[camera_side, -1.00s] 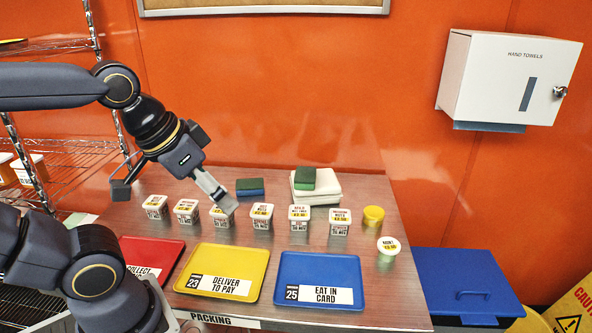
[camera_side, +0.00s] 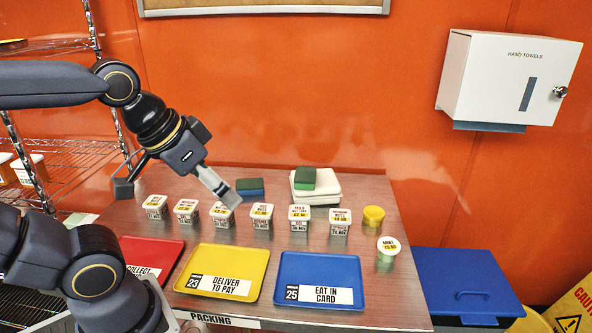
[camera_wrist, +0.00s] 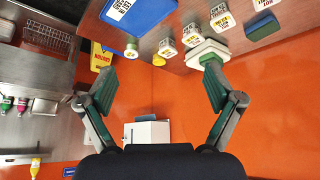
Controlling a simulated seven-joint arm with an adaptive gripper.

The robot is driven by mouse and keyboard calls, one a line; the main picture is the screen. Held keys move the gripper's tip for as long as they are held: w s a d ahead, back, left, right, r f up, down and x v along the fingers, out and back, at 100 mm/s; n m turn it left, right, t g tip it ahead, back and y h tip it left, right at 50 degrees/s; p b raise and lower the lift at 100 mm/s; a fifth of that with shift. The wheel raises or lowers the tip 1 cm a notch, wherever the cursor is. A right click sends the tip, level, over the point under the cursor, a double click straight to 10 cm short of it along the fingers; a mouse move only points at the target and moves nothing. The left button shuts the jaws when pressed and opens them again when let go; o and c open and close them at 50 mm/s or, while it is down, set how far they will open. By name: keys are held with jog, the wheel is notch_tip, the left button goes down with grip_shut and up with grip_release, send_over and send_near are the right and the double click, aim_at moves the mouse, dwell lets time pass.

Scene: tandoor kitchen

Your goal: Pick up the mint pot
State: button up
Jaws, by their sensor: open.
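The mint pot (camera_side: 387,248) is a small round pot with a white lid lettered MINT, standing at the right side of the steel table. It also shows in the wrist view (camera_wrist: 131,52), upper left of centre. My gripper (camera_side: 232,200) is above the row of square tubs, well left of the mint pot and apart from it. In the wrist view my gripper (camera_wrist: 160,78) has its two fingers spread wide with nothing between them.
Several white labelled tubs (camera_side: 299,216) stand in a row. A yellow cup (camera_side: 373,216) stands behind the mint pot. Red (camera_side: 150,260), yellow (camera_side: 204,260) and blue (camera_side: 300,271) trays lie in front. Sponges (camera_side: 250,187) and white cloths (camera_side: 316,194) are at the back.

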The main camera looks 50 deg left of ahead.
jog(key=w+r+t, duration=0.2)
jog(key=w+r, duration=0.4)
jog(key=w, duration=0.4)
jog(key=m+g, duration=0.2)
jog(key=g, duration=0.2)
send_over(390, 244)
jog(key=s+a, duration=0.1)
jog(key=s, duration=0.6)
notch_tip(390, 244, down, 18)
jog(key=shift+h, duration=0.3)
jog(key=x, duration=1)
jog(key=shift+w, duration=0.3)
jog(key=shift+w+x, duration=0.25)
jog(key=shift+x, duration=1.25)
jog(key=shift+w+x, duration=0.25)
jog(key=shift+x, duration=1.25)
jog(key=shift+d+r+t, duration=0.1)
jog(key=shift+r+t, duration=0.15)
jog(key=shift+t, duration=0.05)
jog(key=c, duration=1.3)
